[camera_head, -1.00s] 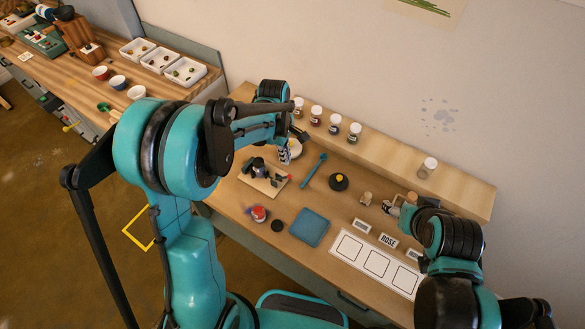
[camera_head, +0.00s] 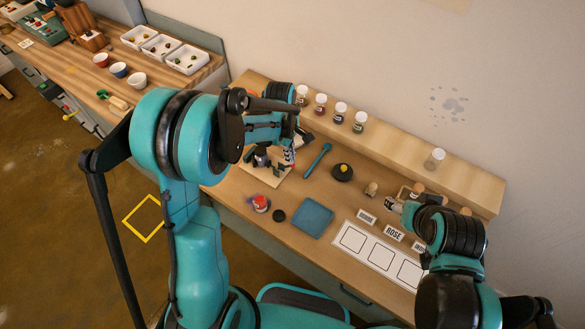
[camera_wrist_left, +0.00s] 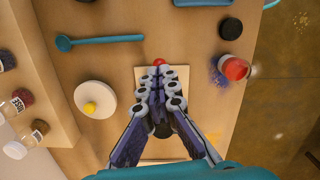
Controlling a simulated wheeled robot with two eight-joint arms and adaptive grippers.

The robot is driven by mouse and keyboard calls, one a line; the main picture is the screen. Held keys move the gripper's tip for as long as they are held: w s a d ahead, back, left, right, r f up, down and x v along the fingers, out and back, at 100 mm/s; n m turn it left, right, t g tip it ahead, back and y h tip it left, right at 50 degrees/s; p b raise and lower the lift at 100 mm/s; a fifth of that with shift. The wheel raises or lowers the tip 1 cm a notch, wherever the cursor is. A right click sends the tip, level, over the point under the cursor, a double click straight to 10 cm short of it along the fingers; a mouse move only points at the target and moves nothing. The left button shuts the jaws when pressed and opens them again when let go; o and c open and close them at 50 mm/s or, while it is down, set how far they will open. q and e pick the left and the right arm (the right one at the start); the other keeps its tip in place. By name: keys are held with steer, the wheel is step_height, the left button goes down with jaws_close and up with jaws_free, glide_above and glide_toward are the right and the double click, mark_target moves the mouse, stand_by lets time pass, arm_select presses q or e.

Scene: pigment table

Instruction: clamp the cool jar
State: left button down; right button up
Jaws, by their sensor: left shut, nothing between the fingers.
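My left gripper (camera_head: 288,156) is low over a pale board (camera_head: 262,176) with a dark device on it, perhaps a clamp. In the left wrist view the gripper (camera_wrist_left: 160,72) is shut and empty, its tips beside a red knob (camera_wrist_left: 158,62). The gripper hides most of the device. A jar with a red part (camera_head: 260,203) lies near the table's front, with purple powder beside it in the wrist view. Several pigment jars (camera_head: 340,113) stand on the back shelf; I cannot tell which is the cool jar. My right gripper (camera_head: 393,205) is small and partly hidden by its arm.
A white disc (camera_wrist_left: 95,97) lies beside the gripper.

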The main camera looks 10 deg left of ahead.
mark_target(291, 166)
arm_select(q)
steer(key=shift+d+f, duration=0.1)
steer(key=shift+f, duration=0.45)
steer(key=shift+s+f+b, duration=0.1)
steer(key=shift+f+b, duration=0.5)
steer(key=shift+b, duration=0.1)
step_height(291, 166, down, 4)
steer(key=b, duration=0.3)
steer(key=shift+r, duration=0.5)
steer(key=a, duration=0.2)
steer(key=a+r, duration=0.1)
steer(key=shift+w+p, duration=0.35)
step_height(291, 166, up, 12)
steer(key=a, duration=0.1)
steer(key=shift+a, duration=0.15)
